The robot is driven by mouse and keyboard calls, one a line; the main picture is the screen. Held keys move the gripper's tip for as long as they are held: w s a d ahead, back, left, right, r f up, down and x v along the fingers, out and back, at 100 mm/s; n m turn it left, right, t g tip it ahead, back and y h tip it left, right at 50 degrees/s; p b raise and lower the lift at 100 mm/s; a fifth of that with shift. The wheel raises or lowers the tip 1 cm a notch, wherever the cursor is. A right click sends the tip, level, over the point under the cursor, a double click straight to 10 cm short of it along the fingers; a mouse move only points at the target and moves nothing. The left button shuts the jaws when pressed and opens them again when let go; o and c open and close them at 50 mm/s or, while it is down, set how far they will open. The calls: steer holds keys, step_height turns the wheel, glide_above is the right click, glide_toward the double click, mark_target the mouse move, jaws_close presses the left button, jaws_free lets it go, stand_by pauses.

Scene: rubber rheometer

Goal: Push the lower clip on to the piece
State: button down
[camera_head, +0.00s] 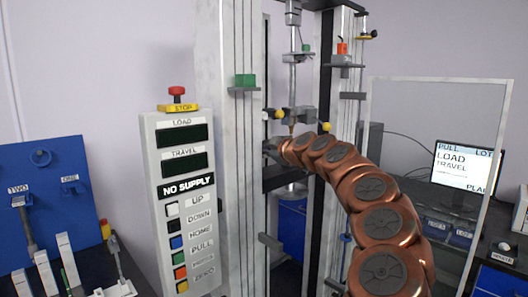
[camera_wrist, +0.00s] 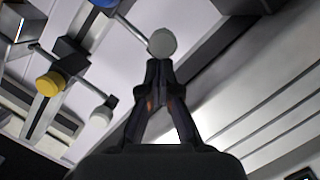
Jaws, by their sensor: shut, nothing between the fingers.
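My gripper (camera_wrist: 160,72) is shut and empty, its fingertips together just below a round grey knob (camera_wrist: 162,42) in the wrist view. Whether they touch it I cannot tell. The knob sits at the end of a thin rod. In the head view my gripper (camera_head: 270,149) is at the testing machine, between its columns, small and partly hidden by my wrist. A grey clip with yellow knobs (camera_head: 278,115) is just above it. A yellow knob (camera_wrist: 49,84) also shows at left in the wrist view. The lower clip and the piece cannot be told apart clearly; my arm covers that area.
A control panel (camera_head: 181,200) with a red stop button stands left of the machine's column (camera_head: 228,190). A clear framed guard (camera_head: 440,80) is right of my arm, with a monitor (camera_head: 466,167) behind it. A blue tool board (camera_head: 50,200) is at far left.

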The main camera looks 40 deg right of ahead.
steer(key=shift+d+f+b, duration=0.25)
steer(key=shift+d+b, duration=0.3)
steer(key=shift+d, duration=0.1)
steer(key=shift+d+f+b, duration=0.2)
steer(key=shift+d+b, duration=0.35)
steer(key=shift+d, duration=0.1)
steer(key=shift+d+b, duration=0.4)
steer(key=shift+b, duration=0.25)
steer(key=shift+d+r+b, duration=0.1)
steer(key=shift+r+b, duration=0.05)
steer(key=shift+b, duration=0.3)
steer(key=shift+d+r, duration=0.1)
steer(key=shift+r+b, duration=0.15)
steer(key=shift+b, duration=0.35)
steer(key=shift+s+r, duration=0.1)
steer(key=shift+r, duration=0.1)
